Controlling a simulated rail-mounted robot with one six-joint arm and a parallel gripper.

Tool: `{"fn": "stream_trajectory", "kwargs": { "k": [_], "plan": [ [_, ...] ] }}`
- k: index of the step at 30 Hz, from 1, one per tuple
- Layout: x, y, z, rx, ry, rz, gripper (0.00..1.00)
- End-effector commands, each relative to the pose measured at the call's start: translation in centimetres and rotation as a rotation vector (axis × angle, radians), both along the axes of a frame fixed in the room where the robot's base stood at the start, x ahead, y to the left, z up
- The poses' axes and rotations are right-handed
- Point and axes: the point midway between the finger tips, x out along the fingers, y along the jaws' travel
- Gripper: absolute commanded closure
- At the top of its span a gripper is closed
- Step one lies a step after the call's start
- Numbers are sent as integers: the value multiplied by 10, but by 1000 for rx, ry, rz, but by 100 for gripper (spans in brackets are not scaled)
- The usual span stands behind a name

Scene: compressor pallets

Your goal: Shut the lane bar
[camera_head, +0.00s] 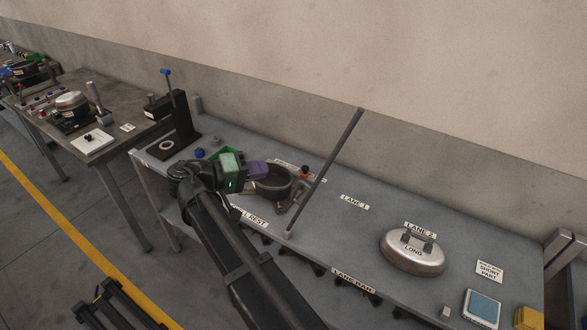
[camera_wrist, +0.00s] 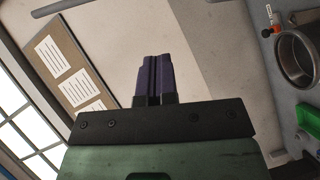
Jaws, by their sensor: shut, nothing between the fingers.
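The lane bar (camera_head: 325,170) is a thin dark bar in the head view. It stands raised and tilted to the right, its lower end at a small block on the table's front edge. A "LANE BAR" label (camera_head: 353,280) is on the front edge to its right. My gripper (camera_head: 262,170) is left of the bar, apart from it, over or near a round open metal housing (camera_head: 272,182). Its purple fingers (camera_wrist: 153,78) are together and empty in the wrist view.
A silver oval part marked "LONG" (camera_head: 413,252) sits in lane 2. Lane 1 (camera_head: 354,202) is bare. A small grey block (camera_head: 446,312) is at the front edge. A black press (camera_head: 178,125) stands at left.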

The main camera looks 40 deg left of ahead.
Motion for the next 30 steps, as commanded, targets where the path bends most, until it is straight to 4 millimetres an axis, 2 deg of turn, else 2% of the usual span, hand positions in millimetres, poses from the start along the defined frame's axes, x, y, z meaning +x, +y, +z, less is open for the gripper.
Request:
{"fn": "stream_trajectory", "kwargs": {
  "k": [5,15,18,21,30],
  "plan": [
    [24,-12,-7,0,2,-3,100],
    [89,-44,-22,-1,3,-3,100],
    [92,-63,-28,-1,4,-2,100],
    [95,-72,-31,-1,3,-1,100],
    [98,-77,-31,0,4,-1,100]
  ]
}}
